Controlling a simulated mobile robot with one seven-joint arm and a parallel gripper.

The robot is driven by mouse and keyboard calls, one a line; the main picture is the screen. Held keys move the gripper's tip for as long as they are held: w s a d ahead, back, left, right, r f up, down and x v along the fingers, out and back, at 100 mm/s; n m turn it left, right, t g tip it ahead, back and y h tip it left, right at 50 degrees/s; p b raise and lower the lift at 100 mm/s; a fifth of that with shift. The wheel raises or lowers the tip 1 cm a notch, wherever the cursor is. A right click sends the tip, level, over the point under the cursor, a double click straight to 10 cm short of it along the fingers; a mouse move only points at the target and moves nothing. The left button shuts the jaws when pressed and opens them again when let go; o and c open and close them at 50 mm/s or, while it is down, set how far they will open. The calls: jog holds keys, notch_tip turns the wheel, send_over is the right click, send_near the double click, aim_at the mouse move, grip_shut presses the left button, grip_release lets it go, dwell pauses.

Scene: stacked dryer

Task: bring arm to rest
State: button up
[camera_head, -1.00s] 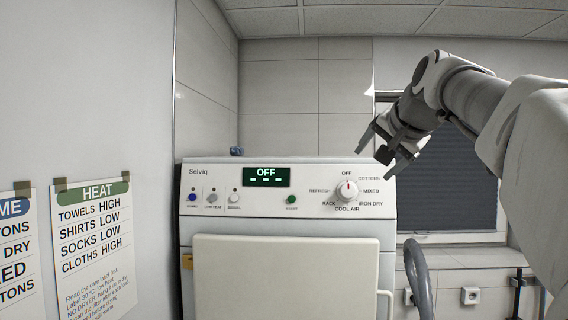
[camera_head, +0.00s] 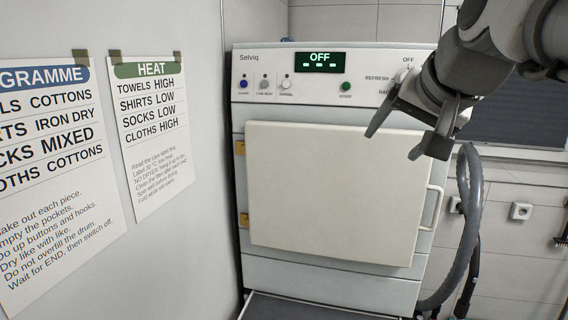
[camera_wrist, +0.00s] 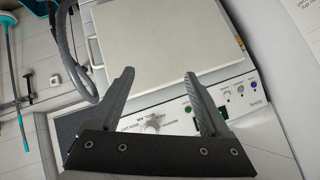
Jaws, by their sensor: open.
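My gripper (camera_head: 392,140) is open and empty in the head view, in front of the right part of the dryer. It hides part of the programme dial (camera_head: 401,76) and the labels around it. In the wrist view my gripper (camera_wrist: 158,84) shows two dark fingers spread apart, with nothing between them but the dryer front behind. The white dryer (camera_head: 262,62) has a display (camera_head: 320,61) reading OFF. Its door (camera_head: 330,190) looks closed, with a handle on the right side.
Two paper charts hang on the left wall, a programme chart (camera_head: 60,180) and a heat chart (camera_head: 152,135). A grey hose (camera_head: 465,220) hangs right of the dryer. Wall sockets (camera_head: 521,211) and a dark window blind (camera_head: 520,115) are further right.

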jog(key=s+a+f+n+g+b, duration=0.1)
jog(key=s+a+f+n+g, duration=0.1)
jog(key=s+f, duration=0.6)
jog(key=s+a+f+n+g+b, duration=0.2)
jog(key=s+f, duration=0.7)
jog(key=f, duration=1)
jog(key=shift+f+n+h, duration=0.3)
jog(key=shift+n, duration=0.4)
